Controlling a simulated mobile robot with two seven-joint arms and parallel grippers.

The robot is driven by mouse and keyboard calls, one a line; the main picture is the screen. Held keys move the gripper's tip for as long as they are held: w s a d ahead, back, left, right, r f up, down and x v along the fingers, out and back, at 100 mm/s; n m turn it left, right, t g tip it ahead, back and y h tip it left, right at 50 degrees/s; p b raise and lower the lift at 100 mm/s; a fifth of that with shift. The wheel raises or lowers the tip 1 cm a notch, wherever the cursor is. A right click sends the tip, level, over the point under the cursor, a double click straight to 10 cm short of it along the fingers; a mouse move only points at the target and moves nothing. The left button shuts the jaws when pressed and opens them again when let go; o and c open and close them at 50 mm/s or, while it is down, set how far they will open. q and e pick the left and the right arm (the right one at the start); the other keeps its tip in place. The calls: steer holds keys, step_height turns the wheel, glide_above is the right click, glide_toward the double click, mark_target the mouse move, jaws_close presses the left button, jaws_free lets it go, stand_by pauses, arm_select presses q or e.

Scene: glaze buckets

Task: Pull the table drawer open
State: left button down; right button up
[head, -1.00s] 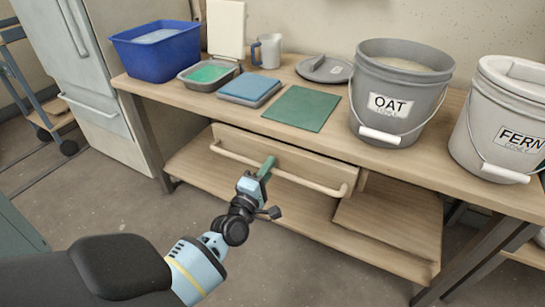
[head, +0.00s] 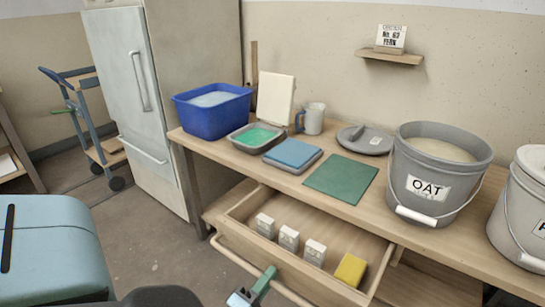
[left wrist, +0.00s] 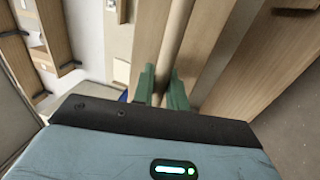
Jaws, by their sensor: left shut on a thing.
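The table drawer (head: 240,213) stands pulled out from under the wooden table (head: 460,240) in the head view. Inside lie several small white labelled boxes (head: 289,238) and a yellow block (head: 350,270). My left gripper (head: 265,280) is at the drawer's front, low in the head view. In the left wrist view its green fingers (left wrist: 160,88) are shut on the drawer's long wooden handle bar (left wrist: 174,45). The handle also shows along the drawer front in the head view (head: 236,263). My right gripper is not in view.
On the tabletop are a blue tub (head: 212,105), a grey tray with green contents (head: 257,138), a mug (head: 312,118), a green mat (head: 341,176) and the OAT bucket (head: 436,175). A fridge (head: 150,100) stands left. Floor is clear between fridge and drawer.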

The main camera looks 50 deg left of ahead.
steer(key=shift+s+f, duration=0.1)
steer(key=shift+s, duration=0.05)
arm_select(q)
steer(key=c, duration=1.5)
jaws_free()
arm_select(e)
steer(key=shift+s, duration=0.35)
arm_select(q)
steer(key=shift+s, duration=0.1)
steer(key=v, duration=0.7)
steer(key=shift+s+d+f, duration=0.1)
steer(key=shift+s, duration=0.25)
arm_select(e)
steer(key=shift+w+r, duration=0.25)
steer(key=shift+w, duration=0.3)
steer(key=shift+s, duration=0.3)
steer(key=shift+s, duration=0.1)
